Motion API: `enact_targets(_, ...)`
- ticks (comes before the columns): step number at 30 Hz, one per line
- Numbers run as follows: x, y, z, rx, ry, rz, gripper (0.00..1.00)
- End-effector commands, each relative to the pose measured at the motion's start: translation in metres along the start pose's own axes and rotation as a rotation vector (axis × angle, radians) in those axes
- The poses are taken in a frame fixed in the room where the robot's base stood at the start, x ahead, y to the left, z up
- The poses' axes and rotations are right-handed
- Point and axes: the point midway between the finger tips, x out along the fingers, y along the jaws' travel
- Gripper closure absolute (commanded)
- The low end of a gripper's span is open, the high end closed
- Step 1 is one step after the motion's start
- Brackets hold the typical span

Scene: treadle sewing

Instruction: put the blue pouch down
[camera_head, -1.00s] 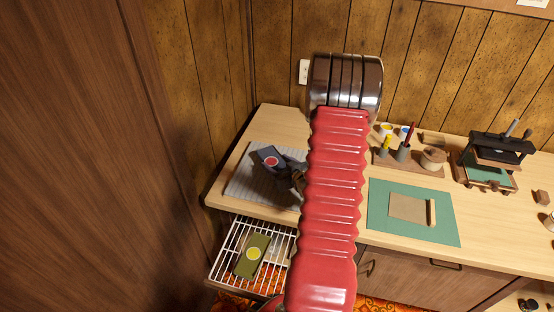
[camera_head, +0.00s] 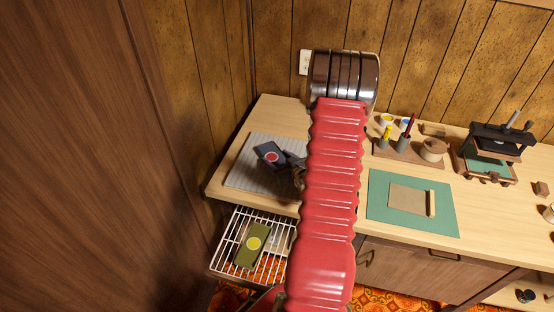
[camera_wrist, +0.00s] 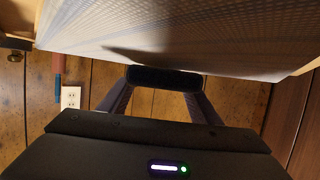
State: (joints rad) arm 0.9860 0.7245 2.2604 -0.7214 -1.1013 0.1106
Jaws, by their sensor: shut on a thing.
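The dark blue pouch (camera_head: 268,152) with a red round patch is held over the grey ribbed mat (camera_head: 238,172) at the left end of the worktop. My gripper (camera_head: 297,175) grips its right side and is partly hidden behind my red arm. In the wrist view the pouch (camera_wrist: 165,78) shows as a dark edge between my two fingers (camera_wrist: 160,102). A dark shadow lies on the mat (camera_wrist: 200,30) beside it there. The exact gap between pouch and mat cannot be told.
A white wire rack (camera_head: 225,243) below the worktop holds a green pouch with a yellow patch (camera_head: 252,245). To the right are a green cutting mat (camera_head: 445,221), a wooden pot holder (camera_head: 410,158) and a black press (camera_head: 500,140). My arm hides the middle.

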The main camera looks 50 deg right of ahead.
Motion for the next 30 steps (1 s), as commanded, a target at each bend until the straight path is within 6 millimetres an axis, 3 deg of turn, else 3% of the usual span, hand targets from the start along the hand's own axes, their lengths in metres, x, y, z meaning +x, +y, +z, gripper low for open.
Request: enact_targets(30, 0.007, 0.002, 0.018, -0.003, -0.01, 0.005, 0.69)
